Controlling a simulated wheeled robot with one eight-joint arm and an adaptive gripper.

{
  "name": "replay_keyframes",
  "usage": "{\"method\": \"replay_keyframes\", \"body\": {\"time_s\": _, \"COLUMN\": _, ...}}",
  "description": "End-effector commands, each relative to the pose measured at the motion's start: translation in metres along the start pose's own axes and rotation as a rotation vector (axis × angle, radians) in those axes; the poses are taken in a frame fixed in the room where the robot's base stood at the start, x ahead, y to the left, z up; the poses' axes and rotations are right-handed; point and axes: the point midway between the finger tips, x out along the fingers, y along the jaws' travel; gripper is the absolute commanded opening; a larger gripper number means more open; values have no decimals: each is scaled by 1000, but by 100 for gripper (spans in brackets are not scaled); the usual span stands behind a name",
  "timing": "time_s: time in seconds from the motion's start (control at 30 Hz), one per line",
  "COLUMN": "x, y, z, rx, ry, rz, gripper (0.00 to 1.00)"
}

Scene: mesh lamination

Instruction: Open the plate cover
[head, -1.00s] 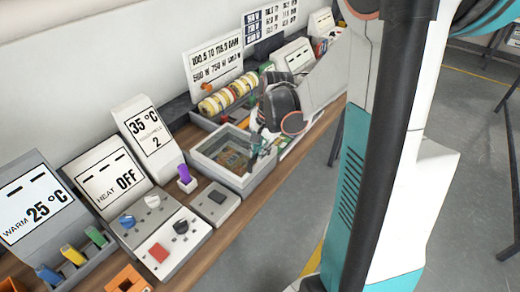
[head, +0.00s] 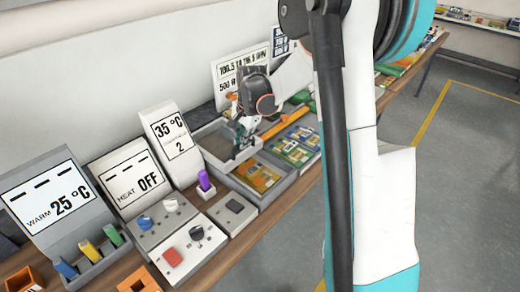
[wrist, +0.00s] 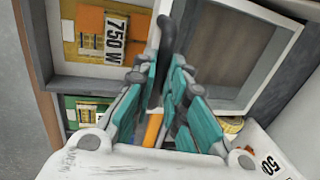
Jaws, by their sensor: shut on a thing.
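The plate cover (head: 210,130) is a pale frame around a grey window. In the head view it stands raised and tilted at the back of a grey box (head: 275,193). The box is uncovered, with an orange plate (head: 258,177) inside. My gripper (head: 241,140) is at the cover's right side, and also shows in the wrist view (wrist: 168,62). It is shut on the cover's dark handle (wrist: 157,50); the exact contact is partly hidden by the fingers.
Green and blue boards (head: 292,151) lie in a tray right of the box. An orange bar (head: 287,124) lies behind them. A purple-topped object (head: 204,181), a control box with knobs (head: 187,252) and display panels stand at left. The grey floor is at right.

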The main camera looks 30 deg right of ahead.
Motion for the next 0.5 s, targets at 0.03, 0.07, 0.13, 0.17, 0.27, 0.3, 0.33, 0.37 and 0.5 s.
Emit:
{"method": "replay_keyframes", "body": {"time_s": 0.03, "x": 2, "y": -11, "z": 0, "rx": -3, "ry": 0, "rz": 0, "gripper": 0}}
{"method": "replay_keyframes", "body": {"time_s": 0.07, "x": 4, "y": -17, "z": 0, "rx": -2, "ry": 0, "rz": 0, "gripper": 0}}
{"method": "replay_keyframes", "body": {"time_s": 0.13, "x": 6, "y": -28, "z": 0, "rx": -2, "ry": 0, "rz": 0, "gripper": 0}}
{"method": "replay_keyframes", "body": {"time_s": 0.17, "x": 6, "y": -32, "z": 0, "rx": -2, "ry": 0, "rz": 0, "gripper": 0}}
{"method": "replay_keyframes", "body": {"time_s": 0.27, "x": 8, "y": -42, "z": 0, "rx": -1, "ry": 0, "rz": 0, "gripper": 0}}
{"method": "replay_keyframes", "body": {"time_s": 0.3, "x": 9, "y": -45, "z": 0, "rx": -1, "ry": 0, "rz": 0, "gripper": 0}}
{"method": "replay_keyframes", "body": {"time_s": 0.33, "x": 9, "y": -47, "z": 0, "rx": -1, "ry": 0, "rz": 0, "gripper": 0}}
{"method": "replay_keyframes", "body": {"time_s": 0.37, "x": 10, "y": -48, "z": 0, "rx": 0, "ry": 0, "rz": 0, "gripper": 0}}
{"method": "replay_keyframes", "body": {"time_s": 0.5, "x": 10, "y": -50, "z": 0, "rx": 0, "ry": 0, "rz": 0, "gripper": 0}}
